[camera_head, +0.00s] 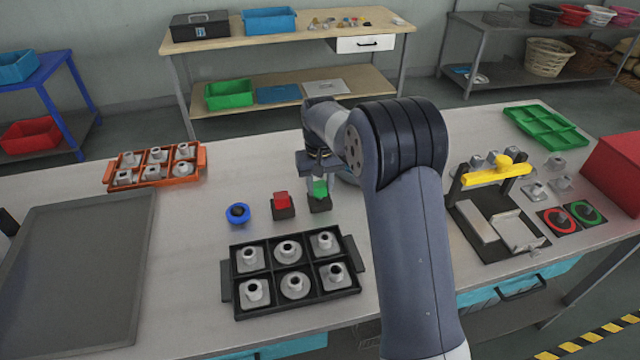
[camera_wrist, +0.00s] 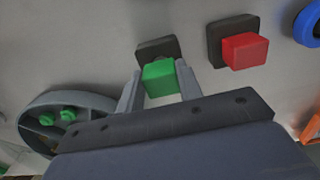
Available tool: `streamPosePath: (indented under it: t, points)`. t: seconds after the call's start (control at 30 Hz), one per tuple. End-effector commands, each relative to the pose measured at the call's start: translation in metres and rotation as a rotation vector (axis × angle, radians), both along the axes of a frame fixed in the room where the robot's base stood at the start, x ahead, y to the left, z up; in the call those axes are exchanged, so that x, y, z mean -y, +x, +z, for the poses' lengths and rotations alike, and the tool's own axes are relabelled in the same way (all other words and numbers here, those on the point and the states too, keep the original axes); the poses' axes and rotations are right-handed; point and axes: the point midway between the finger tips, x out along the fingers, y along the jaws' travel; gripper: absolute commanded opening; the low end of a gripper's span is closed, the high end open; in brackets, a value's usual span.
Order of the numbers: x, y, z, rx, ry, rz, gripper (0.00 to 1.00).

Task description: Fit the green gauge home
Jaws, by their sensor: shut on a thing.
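The green gauge (camera_head: 320,189) is a small green block between the fingers of my gripper (camera_head: 318,178). My gripper is shut on it, and the wrist view shows the gauge (camera_wrist: 160,79) between both fingers. A dark square base (camera_head: 320,206) is directly below the gauge in the head view, and its dark edge (camera_wrist: 157,48) shows beyond it in the wrist view. I cannot tell whether the gauge is in the base or just above it. A red block (camera_head: 281,199) stands in a similar dark base (camera_head: 284,212) to the left.
A blue ring (camera_head: 238,213) lies left of the red block. A black tray (camera_head: 298,306) of metal parts is in front. A grey round item with green knobs (camera_wrist: 62,120) is beside my gripper. A yellow-handled fixture (camera_head: 497,175) stands right. Bare table lies behind the red block.

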Motion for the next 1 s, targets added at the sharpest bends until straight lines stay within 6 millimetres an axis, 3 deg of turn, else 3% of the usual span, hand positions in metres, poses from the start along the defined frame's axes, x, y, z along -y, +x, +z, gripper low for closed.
streamPosePath:
  t: [1.0]
  points:
    - [0.000,0.000,-0.011,0.000,0.000,0.000,0.11]
